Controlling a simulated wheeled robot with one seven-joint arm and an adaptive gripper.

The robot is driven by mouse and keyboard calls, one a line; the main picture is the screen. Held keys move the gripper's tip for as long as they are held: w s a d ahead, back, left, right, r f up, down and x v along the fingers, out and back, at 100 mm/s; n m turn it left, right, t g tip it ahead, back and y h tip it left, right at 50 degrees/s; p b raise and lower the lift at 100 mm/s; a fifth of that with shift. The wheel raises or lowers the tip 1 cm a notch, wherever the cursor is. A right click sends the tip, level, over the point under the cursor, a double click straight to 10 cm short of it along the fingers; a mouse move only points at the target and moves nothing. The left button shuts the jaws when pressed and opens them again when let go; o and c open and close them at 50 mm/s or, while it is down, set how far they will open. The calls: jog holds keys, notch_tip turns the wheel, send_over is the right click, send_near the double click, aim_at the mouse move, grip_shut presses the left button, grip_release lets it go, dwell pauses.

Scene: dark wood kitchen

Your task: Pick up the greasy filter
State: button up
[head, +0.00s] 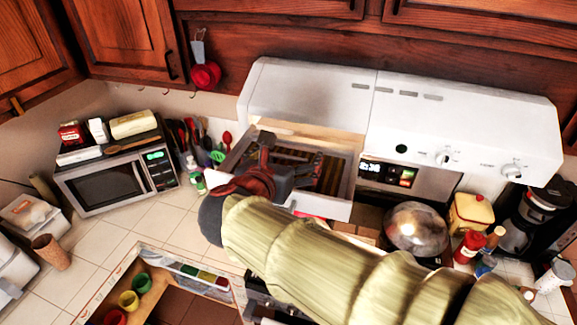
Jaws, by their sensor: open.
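A dark brown slatted panel (331,174), which looks like the greasy filter, lies inside the pulled-out white frame (340,209) under the range hood. My gripper (287,160) is over the left part of this frame, at the end of my arm, which comes in from the lower right. It is open, and I see nothing held in it. The gripper and wrist hide the left part of the panel. I cannot tell whether the fingers touch it.
The white hood (310,92) stands right behind the frame, below wooden cabinets (290,35). A microwave (110,178) is to the left. A metal pot or lid (416,226) and a yellow canister (471,213) are to the right.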

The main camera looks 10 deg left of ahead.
jog(key=shift+w, duration=0.1)
jog(key=shift+c, duration=1)
jog(key=c, duration=1.1)
jog(key=shift+c, duration=0.7)
